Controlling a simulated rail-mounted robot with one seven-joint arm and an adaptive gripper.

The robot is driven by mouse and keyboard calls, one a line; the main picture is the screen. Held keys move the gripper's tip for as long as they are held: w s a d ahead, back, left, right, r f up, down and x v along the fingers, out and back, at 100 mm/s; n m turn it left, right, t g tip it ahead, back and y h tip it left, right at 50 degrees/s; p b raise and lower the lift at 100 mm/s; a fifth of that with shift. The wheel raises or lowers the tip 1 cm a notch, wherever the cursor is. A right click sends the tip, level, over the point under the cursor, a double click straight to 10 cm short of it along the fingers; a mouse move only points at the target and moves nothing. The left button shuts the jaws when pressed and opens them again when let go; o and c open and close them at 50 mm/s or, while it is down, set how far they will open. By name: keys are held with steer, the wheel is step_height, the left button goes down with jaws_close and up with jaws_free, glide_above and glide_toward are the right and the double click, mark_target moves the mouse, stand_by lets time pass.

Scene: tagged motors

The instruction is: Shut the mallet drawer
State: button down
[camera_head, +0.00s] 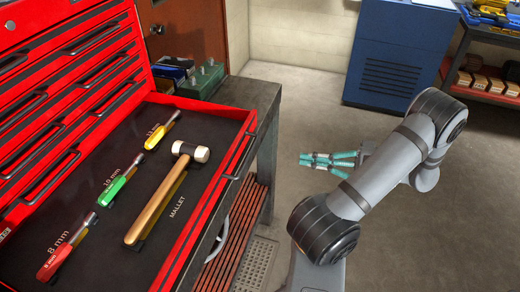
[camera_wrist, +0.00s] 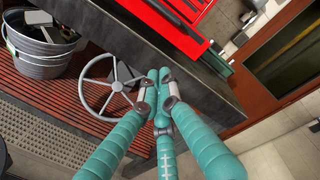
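The mallet drawer (camera_head: 215,210) is pulled out of the red tool chest (camera_head: 60,70). On its black liner lies a mallet (camera_head: 165,195) with a wooden handle and a black and white head, beside the label MALLET. A dark handle (camera_head: 240,155) runs along the drawer's red front. My gripper (camera_head: 308,160) has teal fingers drawn close together with nothing between them. It is to the right of the drawer front, apart from it, over the floor in the picture. In the wrist view my gripper (camera_wrist: 162,78) points toward the bench edge, with red chest or drawer parts (camera_wrist: 185,35) beyond.
The drawer also holds yellow, green and red-handled drivers (camera_head: 115,190). A green block (camera_head: 200,80) stands on the dark bench (camera_head: 262,100). In the wrist view, a handwheel (camera_wrist: 108,85) and a metal bucket (camera_wrist: 42,45) are below the bench. The floor (camera_head: 305,110) is clear.

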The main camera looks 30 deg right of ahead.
steer(key=w+a+r+n+t+p, duration=0.1)
steer(key=w+a+r+p, duration=0.1)
steer(key=w+a, duration=0.6)
steer(key=w+r, duration=0.1)
steer(key=w, duration=0.2)
steer(key=shift+w+a+n, duration=0.15)
steer(key=shift+w+n, duration=0.15)
steer(key=shift+n, duration=0.1)
